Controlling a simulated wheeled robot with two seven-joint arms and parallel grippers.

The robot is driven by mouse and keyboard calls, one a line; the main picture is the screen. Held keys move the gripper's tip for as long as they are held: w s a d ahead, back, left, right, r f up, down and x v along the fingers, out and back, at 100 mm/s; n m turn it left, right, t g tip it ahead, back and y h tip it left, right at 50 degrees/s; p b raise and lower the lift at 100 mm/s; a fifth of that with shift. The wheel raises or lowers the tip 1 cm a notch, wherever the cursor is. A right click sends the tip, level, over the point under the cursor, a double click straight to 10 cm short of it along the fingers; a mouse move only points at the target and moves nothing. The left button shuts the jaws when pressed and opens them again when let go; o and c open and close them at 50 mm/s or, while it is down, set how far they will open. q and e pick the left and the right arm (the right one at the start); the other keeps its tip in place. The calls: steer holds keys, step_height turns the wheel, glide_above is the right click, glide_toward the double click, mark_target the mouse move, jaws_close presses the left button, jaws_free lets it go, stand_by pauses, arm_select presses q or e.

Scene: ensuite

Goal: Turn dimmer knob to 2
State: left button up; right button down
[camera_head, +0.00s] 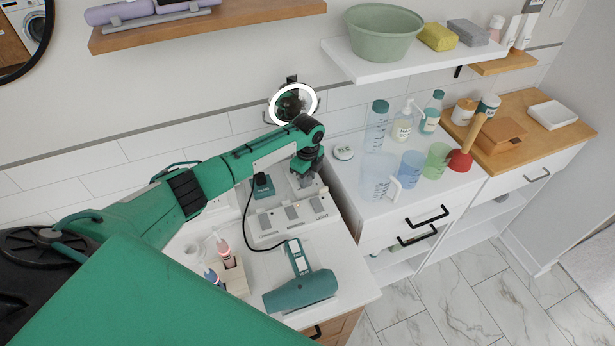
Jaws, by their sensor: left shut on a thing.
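A white control panel (270,225) with small switches and the word LIGHT stands on the left white counter. My left gripper (304,178) points down at the panel's back right part, at the end of my green arm. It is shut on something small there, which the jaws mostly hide. This looks like the dimmer knob, but its pointer and number marks cannot be read. My right gripper is not in view.
A teal hair dryer (301,290) lies in front of the panel, and a dark cord runs beside it. A small holder with bottles (230,275) stands to the left. Cups, bottles and a red plunger (460,160) crowd the right cabinet. A shelf with a green basin (384,38) hangs above.

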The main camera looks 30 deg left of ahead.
mark_target(308, 179)
arm_select(q)
steer(key=shift+r, duration=0.1)
steer(key=o, duration=1)
steer(key=shift+r+b, duration=1.8)
steer(key=shift+r, duration=5.05)
steer(key=shift+f, duration=0.1)
